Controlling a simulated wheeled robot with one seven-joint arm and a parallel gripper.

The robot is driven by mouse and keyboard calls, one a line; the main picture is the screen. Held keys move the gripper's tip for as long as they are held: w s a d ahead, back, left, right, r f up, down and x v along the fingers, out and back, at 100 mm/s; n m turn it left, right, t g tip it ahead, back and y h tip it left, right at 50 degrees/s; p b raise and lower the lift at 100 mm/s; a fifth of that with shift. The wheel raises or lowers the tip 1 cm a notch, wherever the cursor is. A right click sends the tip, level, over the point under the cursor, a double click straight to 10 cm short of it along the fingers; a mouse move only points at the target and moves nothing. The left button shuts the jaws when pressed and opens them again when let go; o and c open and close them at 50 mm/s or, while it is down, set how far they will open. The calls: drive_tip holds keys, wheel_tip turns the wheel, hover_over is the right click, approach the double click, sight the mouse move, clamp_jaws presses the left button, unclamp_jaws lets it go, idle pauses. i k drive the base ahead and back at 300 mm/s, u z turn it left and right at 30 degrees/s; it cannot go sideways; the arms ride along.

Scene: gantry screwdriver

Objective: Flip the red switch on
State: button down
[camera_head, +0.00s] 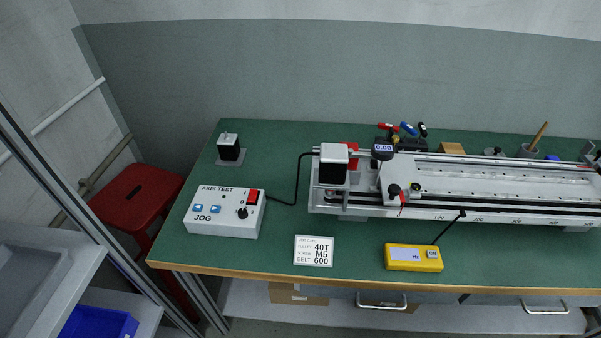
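The red switch (253,196) is on the upper right of the top face of a white control box (224,224) labelled AXIS TEST and JOG. The box stands near the left end of the green table. A black knob (242,213) sits just below the switch, and two blue arrow buttons (207,209) are to the left. The switch is too small to tell which way it is tipped. My gripper is not in view.
A white linear gantry (470,211) fills the right of the green table (350,285), joined to the box by a black cable (297,190). A job card (314,251) and yellow meter (413,258) lie in front. A small motor (229,148) stands behind the box.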

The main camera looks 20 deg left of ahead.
sight(253, 195)
drive_tip(key=z, duration=2.3)
drive_tip(key=k, duration=0.45)
drive_tip(key=u, duration=3)
